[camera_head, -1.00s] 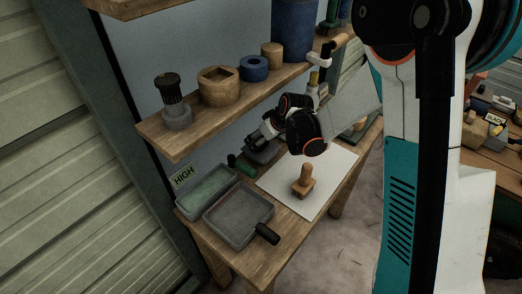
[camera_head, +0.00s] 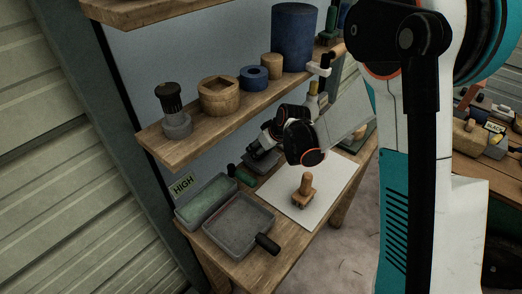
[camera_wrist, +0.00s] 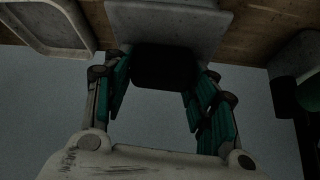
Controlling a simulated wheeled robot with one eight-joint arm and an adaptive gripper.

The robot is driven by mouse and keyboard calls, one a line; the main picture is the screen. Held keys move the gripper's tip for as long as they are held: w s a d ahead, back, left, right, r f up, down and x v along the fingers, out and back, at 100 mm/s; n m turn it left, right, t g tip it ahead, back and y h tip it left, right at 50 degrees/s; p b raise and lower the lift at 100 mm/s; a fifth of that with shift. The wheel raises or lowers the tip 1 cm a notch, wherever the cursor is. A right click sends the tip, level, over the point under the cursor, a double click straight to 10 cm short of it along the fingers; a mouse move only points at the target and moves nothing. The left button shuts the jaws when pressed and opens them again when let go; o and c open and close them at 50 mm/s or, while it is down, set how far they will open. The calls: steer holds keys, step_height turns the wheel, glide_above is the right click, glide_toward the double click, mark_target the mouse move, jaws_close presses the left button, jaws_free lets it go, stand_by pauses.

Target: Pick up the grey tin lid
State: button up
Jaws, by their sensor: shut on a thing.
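My gripper (camera_wrist: 160,88) is shut on a dark block (camera_wrist: 165,65), with one green-padded finger at each side of it. The block joins or lies against a pale grey, flat-faced piece (camera_wrist: 170,22), which looks like the grey tin lid; the dim picture leaves this unsure. In the head view my gripper (camera_head: 260,143) is small and points down at the back of the bench, above a dark grey shape (camera_head: 265,161). My wrist partly hides that shape. I cannot tell whether it is clear of the bench.
A grey tray with a black handle (camera_head: 238,224) and a green-filled tray (camera_head: 205,208) stand at the bench's front left. A wooden-handled brush (camera_head: 304,190) stands on a white sheet (camera_head: 318,202). A shelf (camera_head: 178,148) with several blocks and cylinders runs above the bench.

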steer(key=shift+r, duration=0.45)
steer(key=shift+s+d+r+p, duration=0.1)
steer(key=shift+s+d+p, duration=0.15)
steer(key=shift+p, duration=0.1)
steer(key=s+d+p, duration=0.1)
steer(key=s+d, duration=0.1)
steer(key=s, duration=0.1)
steer(key=s+d, duration=0.2)
steer(key=s, duration=0.2)
steer(key=s+d+p, duration=0.1)
steer(key=s+d, duration=0.2)
steer(key=shift+s+r+p, duration=0.2)
steer(key=shift+r+p, duration=0.1)
steer(key=shift+p, duration=0.05)
step_height(320, 180, up, 13)
steer(key=p, duration=0.4)
steer(key=shift+p, duration=0.3)
steer(key=shift+a, duration=0.1)
steer(key=o, duration=0.5)
jaws_close()
steer(key=shift+w, duration=0.1)
steer(key=w+d+f+b, duration=0.2)
steer(key=d+f, duration=0.2)
steer(key=d, duration=0.4)
steer(key=w+d+f+n+b, duration=0.1)
steer(key=w+d+f+b, duration=0.2)
steer(key=d+f, duration=0.2)
steer(key=d, duration=0.3)
steer(key=shift+d+b, duration=0.3)
steer(key=shift+d, duration=0.05)
